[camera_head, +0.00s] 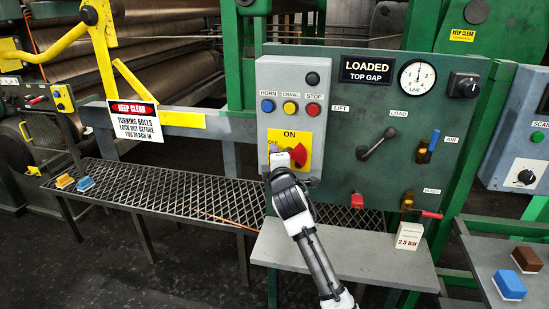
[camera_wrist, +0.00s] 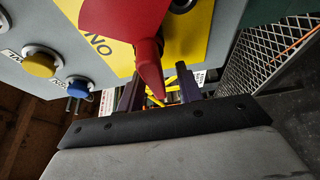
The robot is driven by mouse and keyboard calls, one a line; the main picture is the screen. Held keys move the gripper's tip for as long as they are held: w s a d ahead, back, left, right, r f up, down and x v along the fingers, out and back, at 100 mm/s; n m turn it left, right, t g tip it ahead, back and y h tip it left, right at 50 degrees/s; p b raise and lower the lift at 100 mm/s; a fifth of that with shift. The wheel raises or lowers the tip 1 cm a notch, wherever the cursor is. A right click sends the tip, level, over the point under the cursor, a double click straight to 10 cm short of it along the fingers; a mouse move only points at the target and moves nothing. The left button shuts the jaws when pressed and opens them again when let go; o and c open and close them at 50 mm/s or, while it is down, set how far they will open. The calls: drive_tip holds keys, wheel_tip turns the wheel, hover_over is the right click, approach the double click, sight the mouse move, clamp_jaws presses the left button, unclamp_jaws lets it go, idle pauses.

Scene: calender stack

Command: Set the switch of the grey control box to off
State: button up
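The grey control box (camera_head: 265,95) carries a red rotary switch (camera_head: 299,155) on a yellow plate (camera_head: 305,139) marked ON at the top and OFF at the upper left. In the head view my gripper (camera_head: 279,157) is at the plate and hides part of the switch, so its exact setting is hard to tell. In the wrist view the red switch handle (camera_wrist: 149,62) reaches down between the two dark fingers of my gripper (camera_wrist: 158,92). The fingers are apart, with a visible gap to the right of the handle.
Horn, crawl and stop buttons (camera_head: 290,107) sit above the switch. A green panel (camera_head: 345,120) with a gauge (camera_head: 417,77) and levers (camera_head: 376,143) stands to the right. A grey shelf (camera_head: 345,257) juts out below, and a mesh walkway (camera_head: 175,190) lies left.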

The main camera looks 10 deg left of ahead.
drive_tip(key=shift+s+d, duration=0.1)
drive_tip(key=b+v, duration=0.4)
drive_tip(key=v, duration=0.9)
drive_tip(key=shift+s+b, duration=0.3)
drive_tip(key=shift+b, duration=0.1)
drive_tip(key=shift+r, duration=0.1)
